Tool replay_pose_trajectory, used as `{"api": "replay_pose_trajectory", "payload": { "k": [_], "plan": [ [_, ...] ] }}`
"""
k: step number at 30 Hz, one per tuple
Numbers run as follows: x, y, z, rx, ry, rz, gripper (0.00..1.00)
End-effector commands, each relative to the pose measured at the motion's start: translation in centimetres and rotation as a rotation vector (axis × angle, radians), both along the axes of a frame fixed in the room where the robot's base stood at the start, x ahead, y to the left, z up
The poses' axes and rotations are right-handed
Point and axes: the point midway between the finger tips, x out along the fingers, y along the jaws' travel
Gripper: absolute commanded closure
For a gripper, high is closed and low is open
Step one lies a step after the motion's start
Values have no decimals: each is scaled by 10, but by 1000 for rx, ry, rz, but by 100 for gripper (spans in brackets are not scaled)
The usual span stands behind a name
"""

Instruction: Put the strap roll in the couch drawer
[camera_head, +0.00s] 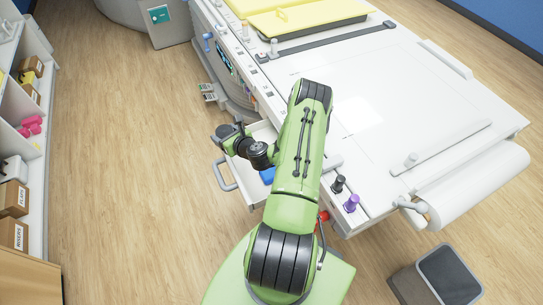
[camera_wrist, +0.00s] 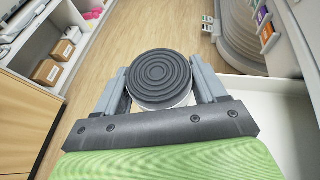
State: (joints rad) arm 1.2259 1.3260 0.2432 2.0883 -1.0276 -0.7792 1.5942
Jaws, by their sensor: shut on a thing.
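My gripper (camera_wrist: 160,88) is shut on the strap roll (camera_wrist: 160,72), a round dark grey coil with concentric rings, held between the two fingers. In the head view the gripper (camera_head: 232,138) and the strap roll (camera_head: 223,130) are small and dark, by the drawer's far left side. The couch drawer (camera_head: 246,192) is pulled out from the side of the white couch (camera_head: 420,110), with a grey handle at its front. A blue item (camera_head: 267,175) shows inside it. My arm hides much of the drawer. The roll's height over the drawer is hard to tell.
A shelf unit (camera_head: 40,200) with labelled boxes (camera_head: 14,198) and pink dumbbells (camera_head: 30,126) stands on the left. Purple (camera_head: 351,203) and black knobs stand on the couch edge. A grey bin (camera_head: 448,273) is at lower right. The wooden floor between shelf and couch is clear.

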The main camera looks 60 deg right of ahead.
Motion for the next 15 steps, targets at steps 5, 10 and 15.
{"api": "replay_pose_trajectory", "payload": {
  "k": [5, 10, 15],
  "plan": [
    [-18, -67, 22, -15, -1, -264, 60],
    [-31, -103, 18, -16, -1, -403, 60],
    [-37, -114, -12, -6, 0, -452, 60]
  ]
}}
